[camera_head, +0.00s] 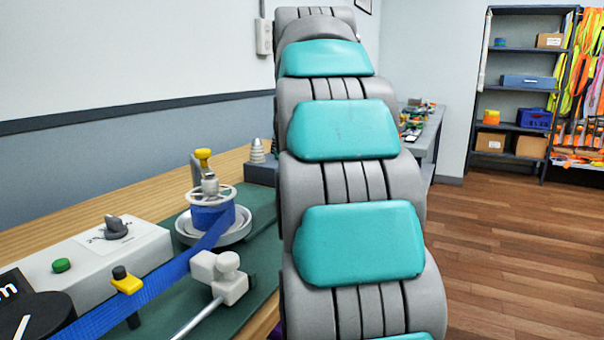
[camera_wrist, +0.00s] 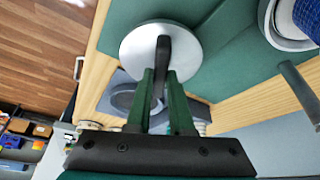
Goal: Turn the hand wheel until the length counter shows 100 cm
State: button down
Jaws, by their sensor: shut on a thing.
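In the wrist view, my gripper (camera_wrist: 160,82) has its two green fingers closed on a dark upright bar (camera_wrist: 161,52). The bar stands across a pale round disc (camera_wrist: 140,42) that looks like the hand wheel. My arm hides this disc and my gripper in the head view. A blue strap (camera_head: 165,277) runs from a reel (camera_head: 213,218) with a pale spoked top along the bench. At the lower left edge, a black panel with a white "m" (camera_head: 8,290) is cut off, so no counter figure can be read.
A pale box (camera_head: 88,262) with a grey knob and a green button stands beside the strap. A yellow-and-black clip (camera_head: 127,283) and a white clamp block (camera_head: 222,275) sit near it. Shelves (camera_head: 520,95) stand far right, with open wooden floor (camera_head: 510,260) before them.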

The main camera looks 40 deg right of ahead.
dwell(0.3)
jog(key=c, duration=0.8)
grip_release()
